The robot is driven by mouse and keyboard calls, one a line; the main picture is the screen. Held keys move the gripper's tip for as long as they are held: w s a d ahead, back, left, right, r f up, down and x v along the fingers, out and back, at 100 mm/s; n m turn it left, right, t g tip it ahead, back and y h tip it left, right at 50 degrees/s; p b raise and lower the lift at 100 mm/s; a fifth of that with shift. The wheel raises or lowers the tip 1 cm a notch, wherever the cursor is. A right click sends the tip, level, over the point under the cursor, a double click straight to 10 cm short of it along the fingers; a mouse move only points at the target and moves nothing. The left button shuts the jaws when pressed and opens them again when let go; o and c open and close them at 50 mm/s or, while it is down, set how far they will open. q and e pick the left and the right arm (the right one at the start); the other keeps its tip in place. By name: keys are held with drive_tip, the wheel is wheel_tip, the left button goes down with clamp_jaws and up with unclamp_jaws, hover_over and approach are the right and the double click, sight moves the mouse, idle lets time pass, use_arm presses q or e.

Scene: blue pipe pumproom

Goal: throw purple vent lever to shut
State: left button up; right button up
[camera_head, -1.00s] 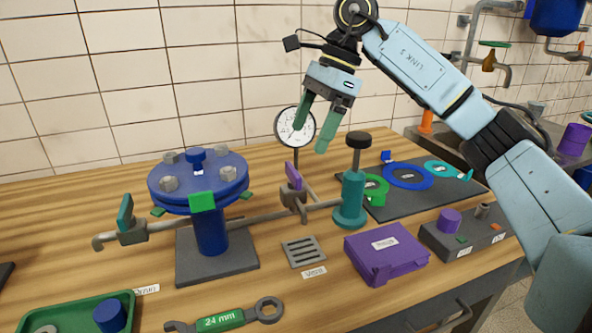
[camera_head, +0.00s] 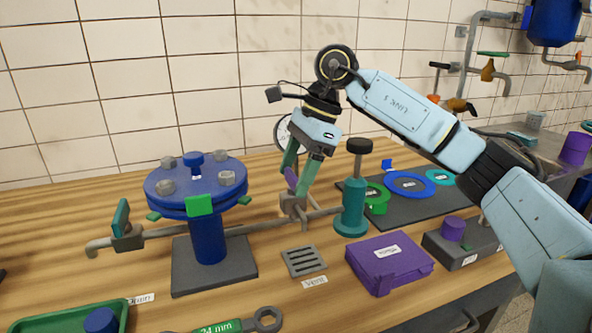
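The purple vent lever (camera_head: 290,178) stands up from a grey valve body (camera_head: 293,205) on the pipe between the blue flanged vessel and the teal pump. Only part of the lever shows. My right gripper (camera_head: 294,184) has come down over it, with one green finger to its left and the other to its right. The fingers are apart, and I cannot tell whether either touches the lever. My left gripper is out of view.
The blue flanged vessel (camera_head: 208,238) stands left of the valve. The teal pump (camera_head: 352,205) with its black knob is close on the right. A vent grate (camera_head: 303,262) and a purple case (camera_head: 388,262) lie in front. A pressure gauge (camera_head: 281,133) is behind the gripper.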

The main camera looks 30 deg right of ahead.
drive_tip(key=c, duration=0.6)
drive_tip(key=shift+o, duration=0.2)
